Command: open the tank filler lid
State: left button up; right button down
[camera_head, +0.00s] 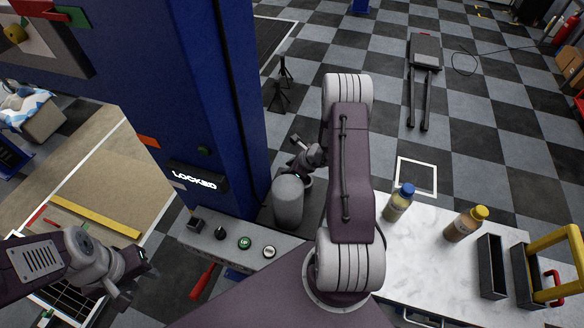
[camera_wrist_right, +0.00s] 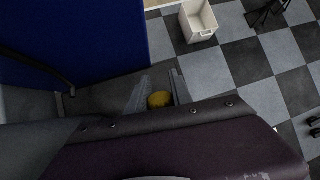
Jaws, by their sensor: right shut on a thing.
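In the right wrist view, my right gripper (camera_wrist_right: 159,90) has its two pale fingers on either side of a round yellow thing (camera_wrist_right: 159,99). It is shut on this thing, which may be the filler lid or its knob; I cannot tell which. In the head view my right arm bends down beside the blue column, and its fingers and the yellow thing are hidden.
A blue column (camera_head: 205,110) with a lit LOCKED sign (camera_head: 194,179) rises at left. A control panel (camera_head: 222,243) with buttons stands below it. A white worktop (camera_head: 420,262) at right carries a blue-capped bottle (camera_head: 398,205), a yellow-capped bottle (camera_head: 465,225) and dark holders.

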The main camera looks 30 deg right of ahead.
jog(key=shift+w+a+g+h+p, duration=0.35)
jog(key=shift+g+h+p, duration=0.35)
jog(key=shift+g+p, duration=0.15)
jog(key=shift+w+a+f+g+h+p, duration=0.1)
jog(key=shift+w+f+g+h+p, duration=0.15)
jog(key=shift+g+h+p, duration=0.4)
jog(key=shift+f, duration=0.1)
jog(key=shift+s, duration=0.1)
jog(key=c, duration=1.1)
grip_release()
jog(key=p+v, duration=0.3)
jog(key=v, duration=0.6)
